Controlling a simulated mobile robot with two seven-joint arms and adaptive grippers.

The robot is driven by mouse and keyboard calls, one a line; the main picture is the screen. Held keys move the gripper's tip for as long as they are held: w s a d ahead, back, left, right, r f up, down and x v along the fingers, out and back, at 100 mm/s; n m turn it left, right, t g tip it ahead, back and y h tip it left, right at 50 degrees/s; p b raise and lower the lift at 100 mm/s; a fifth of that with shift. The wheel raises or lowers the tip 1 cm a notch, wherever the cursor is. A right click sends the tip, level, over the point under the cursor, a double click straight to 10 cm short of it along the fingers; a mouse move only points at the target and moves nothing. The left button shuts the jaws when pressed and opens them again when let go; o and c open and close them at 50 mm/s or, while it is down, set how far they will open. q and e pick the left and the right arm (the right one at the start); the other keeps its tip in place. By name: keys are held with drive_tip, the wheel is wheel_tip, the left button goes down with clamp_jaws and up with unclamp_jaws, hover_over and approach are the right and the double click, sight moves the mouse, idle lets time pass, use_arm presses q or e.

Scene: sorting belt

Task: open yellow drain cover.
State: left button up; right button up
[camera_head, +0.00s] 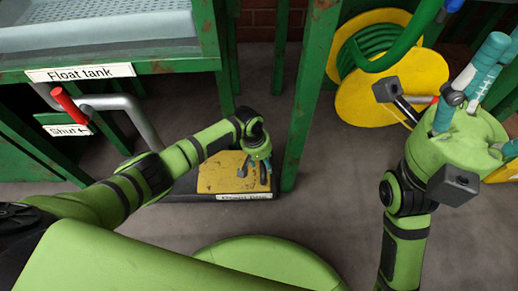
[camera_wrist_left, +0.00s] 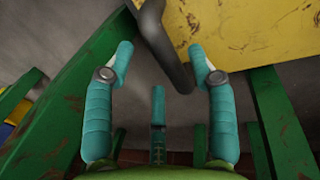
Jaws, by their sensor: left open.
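The yellow drain cover (camera_head: 215,175) is a worn yellow plate set in a dark frame on the floor, beside a green post. My left gripper (camera_head: 258,175) is over its right part, fingers pointing down. In the left wrist view the yellow plate (camera_wrist_left: 245,30) fills the upper right. A dark curved bar (camera_wrist_left: 165,50) runs between the spread teal fingers of my left gripper (camera_wrist_left: 163,62), which is open. I cannot tell whether the bar touches a finger. My right gripper (camera_head: 492,85) is at the right edge, away from the cover, its fingers partly cut off.
Green posts (camera_head: 305,95) stand close to the cover. The float tank (camera_head: 100,30) and a grey pipe (camera_head: 135,110) with a red handle (camera_head: 70,105) are at left. A yellow hose reel (camera_head: 375,105) stands at back right. The floor (camera_head: 320,215) in front is clear.

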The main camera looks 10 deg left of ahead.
use_arm(q)
wheel_tip(320, 180, up, 10)
drive_tip(key=a, duration=0.2)
drive_tip(key=shift+s+r, duration=0.25)
idle(0.3)
